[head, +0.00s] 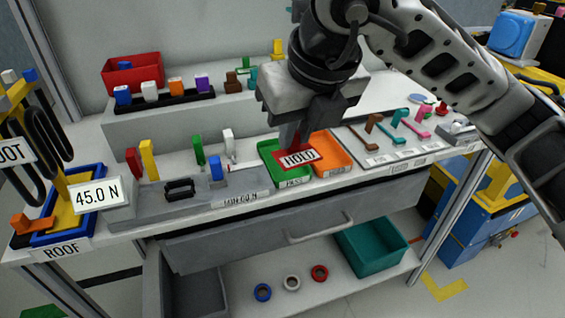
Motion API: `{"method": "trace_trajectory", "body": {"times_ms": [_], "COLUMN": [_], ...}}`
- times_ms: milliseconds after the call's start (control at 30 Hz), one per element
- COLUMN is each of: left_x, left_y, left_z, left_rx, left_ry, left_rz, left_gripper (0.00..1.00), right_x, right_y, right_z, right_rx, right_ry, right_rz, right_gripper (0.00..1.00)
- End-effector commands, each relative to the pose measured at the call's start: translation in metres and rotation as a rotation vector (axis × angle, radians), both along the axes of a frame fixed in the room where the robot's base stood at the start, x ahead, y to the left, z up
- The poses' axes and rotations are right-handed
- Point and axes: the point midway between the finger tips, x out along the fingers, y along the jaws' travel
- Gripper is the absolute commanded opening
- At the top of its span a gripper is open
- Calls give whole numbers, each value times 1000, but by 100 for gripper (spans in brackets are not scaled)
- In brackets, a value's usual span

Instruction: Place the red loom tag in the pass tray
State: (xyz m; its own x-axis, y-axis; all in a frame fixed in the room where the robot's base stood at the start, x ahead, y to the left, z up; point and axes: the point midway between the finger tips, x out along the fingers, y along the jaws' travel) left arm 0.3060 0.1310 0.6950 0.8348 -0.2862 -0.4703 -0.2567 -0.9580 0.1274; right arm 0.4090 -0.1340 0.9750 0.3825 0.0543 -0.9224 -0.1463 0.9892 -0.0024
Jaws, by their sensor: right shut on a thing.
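My right gripper (293,132) comes down from the top and is shut on the red loom tag (281,158), a red-edged tag whose white face reads HOLD. The tag is at the green pass tray (268,151), which has a PASS label on its front. It overlaps the tray's right part and the edge towards the orange tray (336,148). I cannot tell whether the tag touches the tray floor. My left gripper is not in view.
Coloured upright pieces (198,150) stand on a grey fixture left of the trays. A board with hooked tools (400,128) lies to the right. A raised shelf behind holds a red bin (132,75) and small blocks. A drawer handle (320,232) sticks out below.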

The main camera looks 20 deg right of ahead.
Motion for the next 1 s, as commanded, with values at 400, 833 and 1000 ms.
{"method": "trace_trajectory", "body": {"times_ms": [400, 833, 1000], "left_x": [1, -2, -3], "left_y": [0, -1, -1], "left_z": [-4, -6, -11], "left_rx": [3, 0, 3], "left_ry": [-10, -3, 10], "left_rz": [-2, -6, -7], "left_gripper": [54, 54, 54], "right_x": [57, 127, 133], "right_y": [-10, -21, -22], "right_z": [-23, -83, -90], "right_rx": [3, 1, 1], "right_ry": [10, 5, 4], "right_rz": [-121, -113, -113], "right_gripper": [0, 0, 0]}}
